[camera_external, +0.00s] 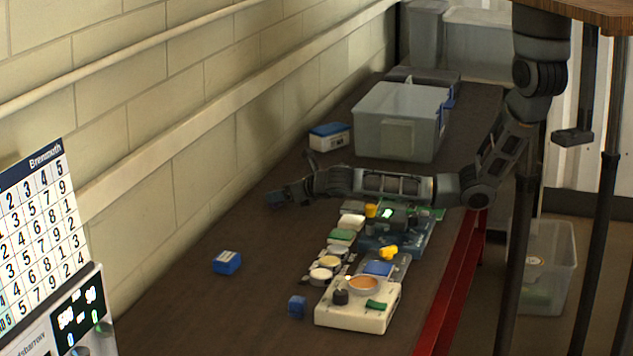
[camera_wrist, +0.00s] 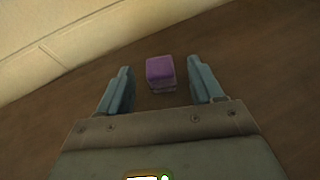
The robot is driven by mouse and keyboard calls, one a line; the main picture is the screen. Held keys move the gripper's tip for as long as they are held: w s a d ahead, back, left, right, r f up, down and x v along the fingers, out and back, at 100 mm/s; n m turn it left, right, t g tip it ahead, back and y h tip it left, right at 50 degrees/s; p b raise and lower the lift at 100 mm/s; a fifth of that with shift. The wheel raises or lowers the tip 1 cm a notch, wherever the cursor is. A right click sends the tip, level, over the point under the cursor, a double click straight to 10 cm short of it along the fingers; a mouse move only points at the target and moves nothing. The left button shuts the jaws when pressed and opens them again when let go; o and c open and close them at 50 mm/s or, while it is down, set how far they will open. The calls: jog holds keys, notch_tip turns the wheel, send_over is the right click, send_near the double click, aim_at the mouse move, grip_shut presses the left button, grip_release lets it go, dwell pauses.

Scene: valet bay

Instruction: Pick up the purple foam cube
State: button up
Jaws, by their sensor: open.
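The purple foam cube (camera_wrist: 160,72) sits on the dark bench top, near the middle of the wrist view, between the lines of my two fingers and a little beyond their tips. My gripper (camera_wrist: 160,84) is open, with a finger on each side and a gap between each finger and the cube. In the external view my gripper (camera_external: 283,195) is low over the bench near the wall. The cube cannot be made out clearly there; it seems hidden by or lost against the fingers.
A clear bin (camera_external: 398,122) and a blue-lidded box (camera_external: 330,137) stand beyond my arm. A blue box (camera_external: 227,262) and a small blue cube (camera_external: 297,307) lie nearer. A white device (camera_external: 357,306) and several coloured parts line the right side. The wall bounds the left.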

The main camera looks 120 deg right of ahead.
jog(key=shift+x, duration=1.9)
jog(key=shift+a+f, duration=0.1)
jog(key=shift+f, duration=0.1)
jog(key=c, duration=1)
